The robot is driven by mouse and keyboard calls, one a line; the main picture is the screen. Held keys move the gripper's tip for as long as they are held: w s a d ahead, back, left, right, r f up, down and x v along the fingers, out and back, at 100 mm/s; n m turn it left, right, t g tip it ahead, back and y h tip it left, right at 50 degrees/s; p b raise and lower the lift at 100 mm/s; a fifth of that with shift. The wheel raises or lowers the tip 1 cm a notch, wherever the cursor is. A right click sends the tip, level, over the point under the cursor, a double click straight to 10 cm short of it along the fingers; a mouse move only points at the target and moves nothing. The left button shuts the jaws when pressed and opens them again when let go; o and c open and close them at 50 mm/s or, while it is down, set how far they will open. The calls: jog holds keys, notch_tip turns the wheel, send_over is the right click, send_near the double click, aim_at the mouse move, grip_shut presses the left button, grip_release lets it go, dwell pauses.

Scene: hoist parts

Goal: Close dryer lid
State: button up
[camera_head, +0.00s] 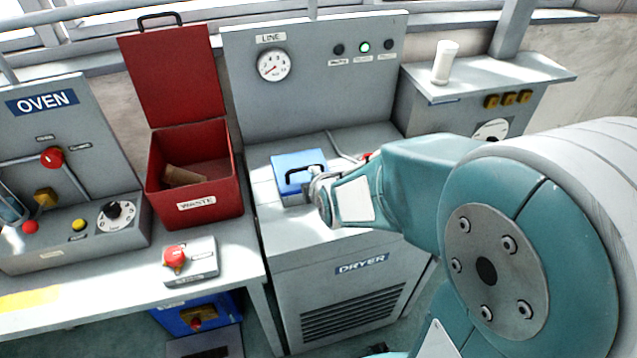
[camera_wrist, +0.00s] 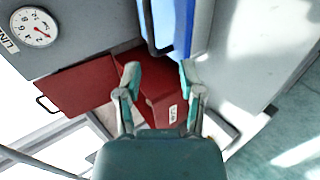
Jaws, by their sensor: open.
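The grey dryer (camera_head: 341,300) stands in the middle of the head view. The blue lid (camera_head: 291,161) with a dark handle (camera_head: 303,172) is on its top. I cannot tell how far the lid is raised. In the wrist view the blue lid (camera_wrist: 170,22) is at the top edge, with its handle (camera_wrist: 151,28) on its left side. My gripper (camera_head: 318,190) is just right of the lid in the head view, partly hidden by its own links. In the wrist view my gripper (camera_wrist: 160,74) has its fingers apart with nothing held between them.
A red waste bin (camera_head: 200,213) with its lid (camera_head: 170,75) raised stands left of the dryer. A red-button box (camera_head: 190,262) sits on the bench in front. The gauge panel (camera_head: 315,100) rises behind the dryer. A white cup (camera_head: 445,62) stands on the right cabinet.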

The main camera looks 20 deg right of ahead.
jog(key=v, duration=0.3)
jog(key=shift+o, duration=0.3)
dwell(2.0)
